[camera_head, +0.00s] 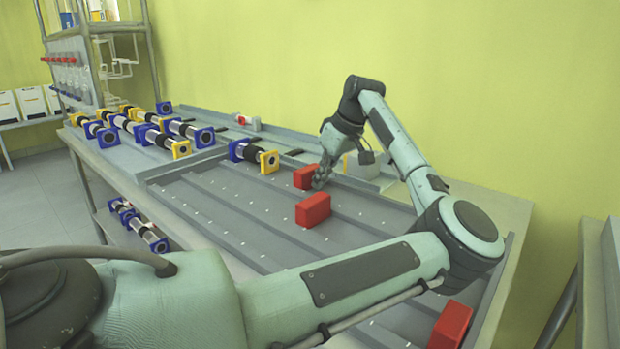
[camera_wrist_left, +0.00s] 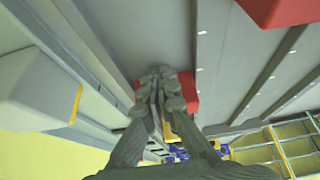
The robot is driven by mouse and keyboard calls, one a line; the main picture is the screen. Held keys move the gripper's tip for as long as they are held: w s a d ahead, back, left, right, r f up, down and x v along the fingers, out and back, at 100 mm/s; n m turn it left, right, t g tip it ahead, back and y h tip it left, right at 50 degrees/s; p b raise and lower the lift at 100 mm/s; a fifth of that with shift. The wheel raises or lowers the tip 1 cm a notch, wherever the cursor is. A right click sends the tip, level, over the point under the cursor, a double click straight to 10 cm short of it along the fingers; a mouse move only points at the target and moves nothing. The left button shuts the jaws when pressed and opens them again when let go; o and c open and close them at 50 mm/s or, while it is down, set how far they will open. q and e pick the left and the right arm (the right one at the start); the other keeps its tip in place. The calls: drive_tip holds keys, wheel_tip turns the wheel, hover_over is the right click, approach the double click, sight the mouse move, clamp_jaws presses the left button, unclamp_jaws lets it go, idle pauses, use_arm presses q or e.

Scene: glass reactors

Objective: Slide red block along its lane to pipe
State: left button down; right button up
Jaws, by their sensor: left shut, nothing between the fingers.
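A red block (camera_head: 305,177) lies in a lane of the grey table, close to a pipe piece (camera_head: 252,152) with a blue and a yellow end. My left gripper (camera_head: 322,180) is shut and empty at the block's right side; whether it touches is hard to tell. In the left wrist view the shut fingertips (camera_wrist_left: 160,78) cover part of the red block (camera_wrist_left: 189,92). A second red block (camera_head: 313,210) stands in a nearer lane and shows at the top of the left wrist view (camera_wrist_left: 278,8). A third red block (camera_head: 450,325) is at the lower right. My right gripper is out of view.
Raised rails (camera_head: 225,205) separate the lanes of the grey table. Several more pipe pieces (camera_head: 180,130) lie at the far left. A light grey box (camera_head: 368,168) stands behind my gripper near the yellow-green wall. A shelf rack (camera_head: 95,50) is at the back left.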

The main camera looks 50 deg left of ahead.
use_arm(q)
drive_tip(key=shift+s+a+r+p, duration=0.1)
drive_tip(key=shift+s+a+p, duration=0.15)
drive_tip(key=shift+a, duration=1.4)
drive_tip(key=shift+s+a+p, duration=0.2)
drive_tip(key=shift+a, duration=1.4)
drive_tip(key=shift+s+a+r+p, duration=0.1)
drive_tip(key=shift+s+a+p, duration=0.15)
drive_tip(key=shift+a, duration=1.4)
drive_tip(key=shift+a, duration=0.25)
drive_tip(key=shift+a+f, duration=0.1)
drive_tip(key=shift+w+d, duration=0.2)
drive_tip(key=shift+d, duration=1.15)
drive_tip(key=shift+f, duration=0.1)
wheel_tip(320, 180, up, 6)
drive_tip(key=p, duration=0.3)
drive_tip(key=shift+f+p, duration=0.15)
drive_tip(key=shift+p, duration=0.2)
wheel_tip(320, 180, up, 5)
hover_over(291, 180)
drive_tip(key=d, duration=0.2)
drive_tip(key=shift+w+a+r, duration=0.1)
drive_tip(key=shift+a+r, duration=0.05)
drive_tip(key=shift+r, duration=0.05)
